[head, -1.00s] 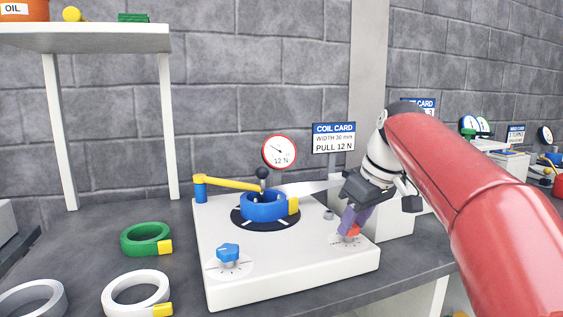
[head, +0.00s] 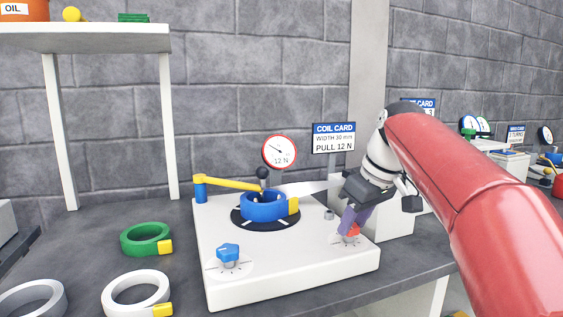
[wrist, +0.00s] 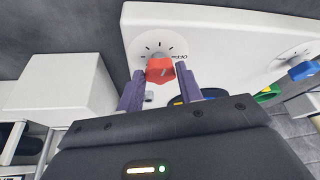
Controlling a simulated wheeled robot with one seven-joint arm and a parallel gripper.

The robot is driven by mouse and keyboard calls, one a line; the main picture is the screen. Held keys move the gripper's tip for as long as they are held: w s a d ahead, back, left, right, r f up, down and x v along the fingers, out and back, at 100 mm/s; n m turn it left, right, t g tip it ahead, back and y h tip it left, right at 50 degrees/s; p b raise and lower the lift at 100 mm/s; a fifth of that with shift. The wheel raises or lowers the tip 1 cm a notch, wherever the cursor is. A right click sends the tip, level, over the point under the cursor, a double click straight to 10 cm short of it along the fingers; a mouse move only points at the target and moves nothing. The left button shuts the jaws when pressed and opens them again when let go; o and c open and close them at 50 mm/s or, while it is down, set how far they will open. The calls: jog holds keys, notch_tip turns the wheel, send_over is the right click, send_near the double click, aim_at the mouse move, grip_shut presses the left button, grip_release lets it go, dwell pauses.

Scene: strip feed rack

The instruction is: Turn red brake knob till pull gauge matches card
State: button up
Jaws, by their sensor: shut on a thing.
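The red brake knob (head: 352,231) sits at the front right of the white feed machine (head: 300,277); it also shows in the wrist view (wrist: 160,69) with a marked dial around it. My gripper (head: 347,226) comes down from above and is shut on the red knob, with purple fingers on either side. The pull gauge (head: 279,151) is a round red-rimmed dial at the back, reading 12 N. The coil card (head: 333,138) beside it says width 30 mm, pull 12 N.
A blue knob (head: 228,252) is at the machine's front left. A blue coil (head: 262,206) sits on the black turntable under a yellow arm (head: 228,183). Green (head: 138,239) and white coils (head: 112,293) lie on the table at left. A shelf (head: 85,38) stands behind them.

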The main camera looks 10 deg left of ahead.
jog(key=o, duration=0.5)
jog(key=shift+o, duration=0.2)
jog(key=shift+r, duration=0.1)
jog(key=shift+r, duration=2.9)
jog(key=shift+o, duration=0.5)
jog(key=shift+o, duration=1.2)
